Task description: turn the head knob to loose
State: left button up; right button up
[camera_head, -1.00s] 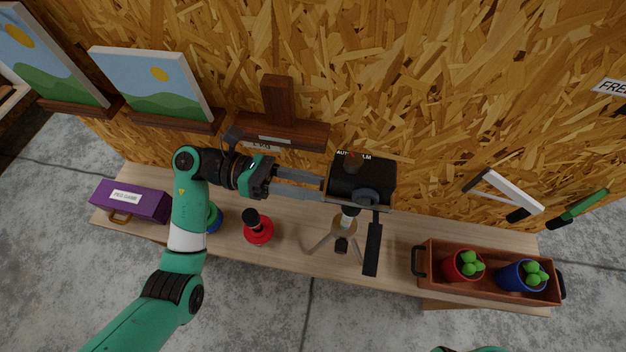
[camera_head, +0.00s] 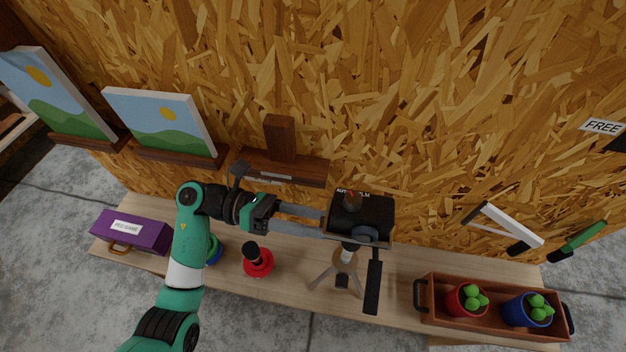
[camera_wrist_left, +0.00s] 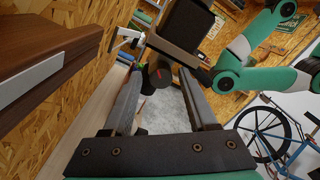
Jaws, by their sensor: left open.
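A black camera (camera_head: 362,214) sits on a tripod (camera_head: 346,262) on the bench, with a dark handle (camera_head: 373,285) hanging from the head. A dial (camera_head: 352,199) with a red mark is on the camera's top. In the left wrist view the head knob (camera_wrist_left: 158,76) is a dark round knob with a red mark, below the plate under the camera (camera_wrist_left: 186,24). My left gripper (camera_head: 322,225) reaches in from the left at the camera's base. Its open fingers (camera_wrist_left: 160,78) lie either side of the knob; contact is not clear. The head view hides the knob. My right gripper is not seen.
A wooden ledge (camera_head: 300,170) juts from the wall close above my left wrist. A red-based item (camera_head: 258,262) stands left of the tripod, a purple box (camera_head: 130,232) at far left. A wooden tray (camera_head: 485,318) with two potted plants stands at right.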

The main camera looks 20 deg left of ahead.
pick_arm(q)
jog(key=s+a+r+m+b, duration=0.1)
jog(key=s+a+m+b, duration=0.1)
jog(key=a+m, duration=0.65)
jog(key=s+d+r+m+g+h+p, duration=0.1)
jog(key=d+r+g+p, duration=0.1)
jog(key=r, duration=0.7)
jog(key=s+d+r+m+g+h+p, duration=0.1)
jog(key=d+r+p, duration=0.4)
jog(key=r, duration=0.5)
jog(key=s+d+r+m+g+h+p, duration=0.1)
jog(key=s+d+r+m+g+p, duration=0.1)
jog(key=r+p, duration=0.5)
notch_tip(320, 180, up, 3)
jog(key=shift+d+r+m+g, duration=0.2)
jog(key=shift+d+m+g, duration=0.15)
jog(key=shift+d+g, duration=0.55)
jog(key=shift+d, duration=0.2)
